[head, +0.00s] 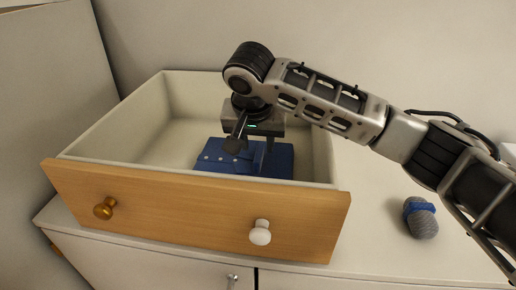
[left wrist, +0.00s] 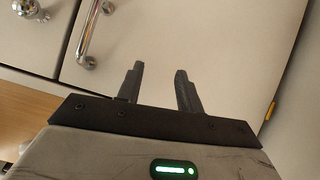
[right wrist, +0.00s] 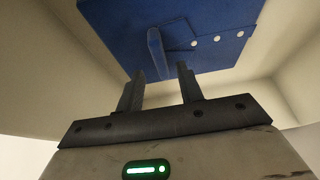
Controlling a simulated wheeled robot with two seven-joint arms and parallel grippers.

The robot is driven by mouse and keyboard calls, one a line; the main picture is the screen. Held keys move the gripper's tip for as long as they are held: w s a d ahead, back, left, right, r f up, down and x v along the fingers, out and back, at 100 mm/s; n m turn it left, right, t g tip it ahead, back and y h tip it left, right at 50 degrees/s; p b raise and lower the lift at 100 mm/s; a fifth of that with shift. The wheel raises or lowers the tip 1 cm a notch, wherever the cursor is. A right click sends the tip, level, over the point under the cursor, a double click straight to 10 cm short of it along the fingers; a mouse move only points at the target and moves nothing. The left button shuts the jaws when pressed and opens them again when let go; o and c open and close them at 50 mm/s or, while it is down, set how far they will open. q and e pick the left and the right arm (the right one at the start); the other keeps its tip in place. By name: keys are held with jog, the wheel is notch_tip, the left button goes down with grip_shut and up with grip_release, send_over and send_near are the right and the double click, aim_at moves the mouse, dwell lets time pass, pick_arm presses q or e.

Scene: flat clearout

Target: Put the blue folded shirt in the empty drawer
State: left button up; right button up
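The blue folded shirt (head: 272,163) lies flat on the floor of the open drawer (head: 140,140), toward its right side. A row of pale buttons shows on it. My right gripper (head: 253,147) points down inside the drawer, over the shirt. In the right wrist view its fingers (right wrist: 160,78) are apart, with the shirt (right wrist: 215,25) just beyond the tips and a raised blue strip between them; I cannot tell whether they touch. My left gripper (left wrist: 159,75) is open and empty in front of white cabinet doors, and is outside the head view.
The drawer's wooden front (head: 180,210) has a brass knob (head: 105,208) and a white knob (head: 260,232). A grey rounded bundle with a blue band (head: 422,222) lies on the white top (head: 375,210) to the right. Metal handles (left wrist: 88,35) show on the cabinet doors.

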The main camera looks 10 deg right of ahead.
jog(key=d+v, duration=0.1)
jog(key=v, duration=0.7)
jog(key=shift+a, duration=0.45)
